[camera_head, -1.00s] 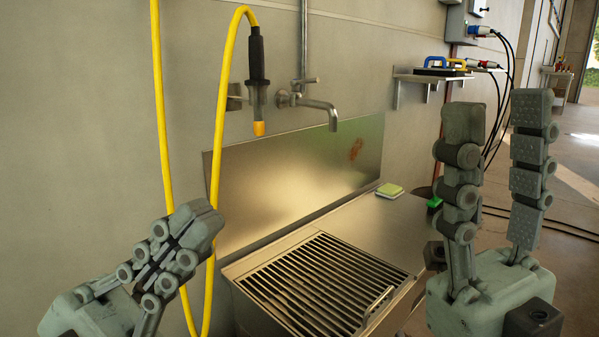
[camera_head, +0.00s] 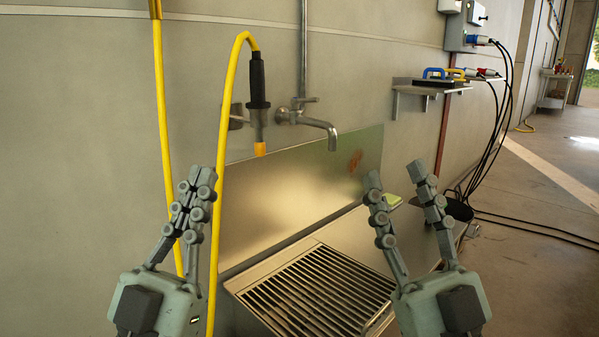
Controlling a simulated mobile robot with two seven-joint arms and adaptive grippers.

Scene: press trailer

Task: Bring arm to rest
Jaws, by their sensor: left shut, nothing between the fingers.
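My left gripper (camera_head: 196,179) is at the left, fingers pointing up, in front of the wall and beside the yellow hose. Its fingers are together and hold nothing. My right gripper (camera_head: 394,172) is right of the middle, fingers pointing up and spread apart with a clear gap. Nothing is between them. It stands in front of the right part of the metal sink unit. Both grippers appear free of the surfaces behind them. My arms below the grippers are out of view.
A steel sink with a slatted grate (camera_head: 318,290) and backsplash (camera_head: 290,200) stands against the wall. A yellow hose (camera_head: 222,130) with a black nozzle (camera_head: 258,80) hangs near a tap (camera_head: 312,118). A wall shelf (camera_head: 425,88) is at the right. Black cables (camera_head: 500,120) hang down to open floor (camera_head: 540,200).

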